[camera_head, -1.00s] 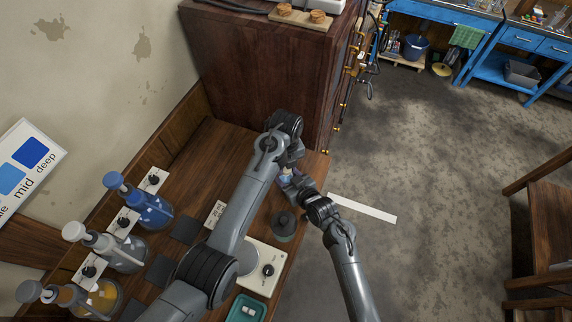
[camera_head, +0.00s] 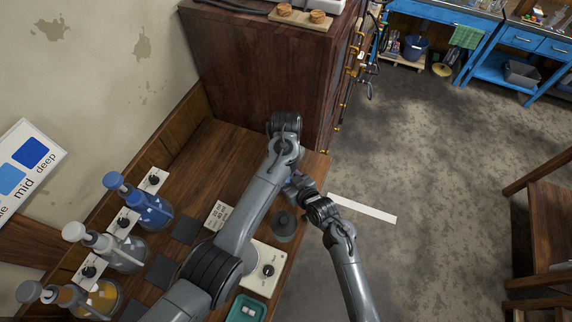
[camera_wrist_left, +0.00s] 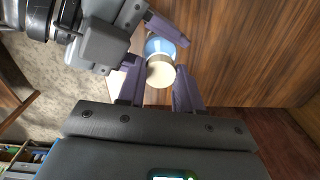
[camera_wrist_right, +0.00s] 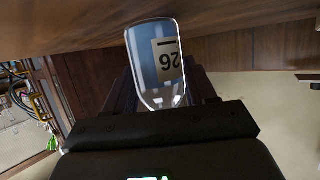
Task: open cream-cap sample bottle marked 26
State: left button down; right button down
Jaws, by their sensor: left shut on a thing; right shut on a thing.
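The sample bottle (camera_wrist_right: 148,62) is clear with blue contents and a label reading 26, upside down in the right wrist view. My right gripper (camera_wrist_right: 163,98) is shut on it. In the left wrist view the bottle (camera_wrist_left: 158,45) shows its round cream cap (camera_wrist_left: 161,72) facing that camera. My left gripper (camera_wrist_left: 158,92) is at the cap, a finger on either side, shut on it. The cap looks to be on the bottle; whether it is loosened I cannot tell. In the head view my left forearm hides the left fingers, and the bottle is not clearly visible.
Below the hands is the wooden bench (camera_head: 190,185) with a dark grey round vessel (camera_head: 284,225), a white hotplate (camera_head: 262,268) and a teal tray (camera_head: 247,308). Several flasks, one blue (camera_head: 150,207), stand left. A tall wooden cabinet (camera_head: 255,75) rises behind. Open floor lies right.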

pick_arm(q)
jog(key=n, duration=0.9)
jog(key=shift+r, duration=0.1)
jog(key=n, duration=0.6)
jog(key=shift+d, duration=0.1)
jog(key=n, duration=1.3)
jog(key=shift+n, duration=0.3)
jog(key=shift+r, duration=0.3)
jog(key=shift+r, duration=0.75)
